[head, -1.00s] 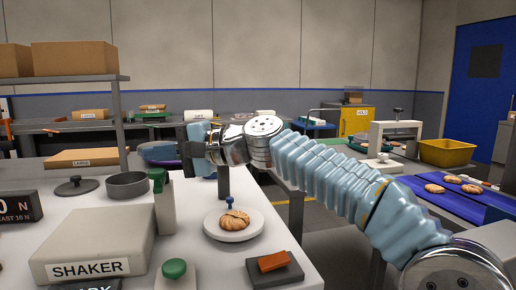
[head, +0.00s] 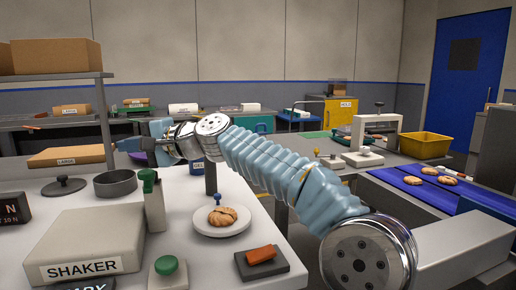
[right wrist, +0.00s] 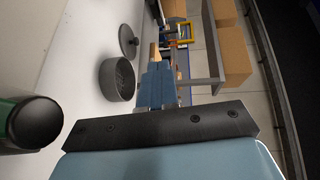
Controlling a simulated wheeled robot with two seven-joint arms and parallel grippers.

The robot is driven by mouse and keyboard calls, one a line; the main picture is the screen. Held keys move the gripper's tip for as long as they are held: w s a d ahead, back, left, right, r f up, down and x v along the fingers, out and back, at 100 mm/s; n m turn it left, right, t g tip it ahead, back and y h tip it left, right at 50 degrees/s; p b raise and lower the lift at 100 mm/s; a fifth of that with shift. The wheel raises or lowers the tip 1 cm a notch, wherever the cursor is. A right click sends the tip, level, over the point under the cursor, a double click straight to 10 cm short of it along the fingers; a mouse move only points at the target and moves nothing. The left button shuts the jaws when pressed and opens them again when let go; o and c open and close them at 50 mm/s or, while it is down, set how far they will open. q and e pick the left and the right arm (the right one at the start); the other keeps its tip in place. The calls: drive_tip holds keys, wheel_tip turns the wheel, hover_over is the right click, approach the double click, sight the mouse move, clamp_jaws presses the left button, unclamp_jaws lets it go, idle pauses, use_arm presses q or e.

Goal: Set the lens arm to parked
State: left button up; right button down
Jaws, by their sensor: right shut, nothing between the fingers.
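I cannot single out the lens arm with certainty. A dark upright post (head: 211,180) stands behind the plate, and its top is hidden by my right wrist. A sign reading "ARK" (head: 97,286) is cut off at the bottom edge of the head view. My right gripper (head: 129,145) reaches left above the far edge of the white table, touching nothing that I can see. In the right wrist view its blue fingers (right wrist: 156,84) are together and empty. My left gripper is not in view.
The white table holds a SHAKER box (head: 88,246), a green-topped post (head: 153,200), a green knob (head: 167,265), a biscuit plate (head: 237,230), a red block (head: 261,255) and a grey pot (head: 115,183). A shelf (head: 60,77) stands at left.

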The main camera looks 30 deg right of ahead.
idle(0.3)
drive_tip(key=b+v, duration=0.2)
drive_tip(key=v, duration=1.1)
drive_tip(key=shift+s+d+r+b, duration=0.15)
drive_tip(key=shift+s+d+b, duration=0.15)
drive_tip(key=shift+b, duration=0.1)
